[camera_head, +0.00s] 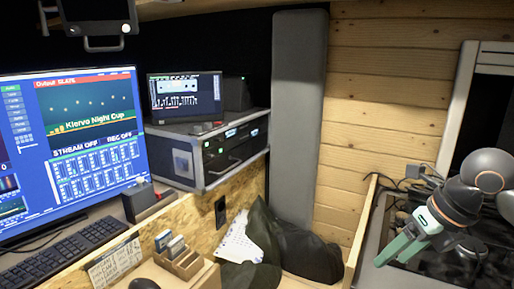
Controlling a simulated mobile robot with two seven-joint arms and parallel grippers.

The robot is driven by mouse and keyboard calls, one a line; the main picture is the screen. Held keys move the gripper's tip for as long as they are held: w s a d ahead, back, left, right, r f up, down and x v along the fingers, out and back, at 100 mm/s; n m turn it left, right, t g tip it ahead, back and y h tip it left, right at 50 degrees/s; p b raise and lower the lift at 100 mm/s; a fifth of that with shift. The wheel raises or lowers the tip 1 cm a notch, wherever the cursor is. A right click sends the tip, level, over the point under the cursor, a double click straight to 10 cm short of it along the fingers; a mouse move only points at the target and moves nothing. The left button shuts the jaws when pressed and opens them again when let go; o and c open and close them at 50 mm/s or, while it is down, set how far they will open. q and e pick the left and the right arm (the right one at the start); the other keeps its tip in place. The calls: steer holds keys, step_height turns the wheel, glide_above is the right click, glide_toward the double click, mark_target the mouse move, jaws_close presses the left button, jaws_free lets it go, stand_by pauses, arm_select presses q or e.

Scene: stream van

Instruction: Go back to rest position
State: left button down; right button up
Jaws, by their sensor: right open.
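My right gripper (391,258) is at the right side of the head view, with green fingers pointing down and to the left. Its fingers are apart and nothing shows between them. My grey and orange right arm (460,203) comes in from the right edge. The gripper hangs over a dark appliance top that looks like a stove (470,255); I cannot tell how high above it. My left gripper and left arm do not show.
A large monitor (95,185), a keyboard (65,252) and a wooden card holder (178,262) stand on the left desk. A rack unit (225,150) carries a small screen (185,97). Dark bags (300,250) fill the middle. A wooden panel edge (360,225) borders the stove.

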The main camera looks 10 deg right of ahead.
steer(key=w+a+m+t+y+p, duration=0.3)
steer(key=a+m+y, duration=0.6)
steer(key=a+y, duration=1)
steer(key=s+d+f+m+t+h+p, duration=0.1)
steer(key=d+f+m+t+h+p, duration=0.25)
steer(key=f+m+t+h, duration=1.05)
steer(key=s+f+m+g+h, duration=0.5)
steer(key=s+f+m+g, duration=0.6)
steer(key=f, duration=0.7)
steer(key=s+g, duration=0.1)
steer(key=s, duration=0.2)
steer(key=shift+s+f+m+p, duration=0.15)
steer(key=shift+f+m+p, duration=0.2)
steer(key=shift+m+p, duration=0.05)
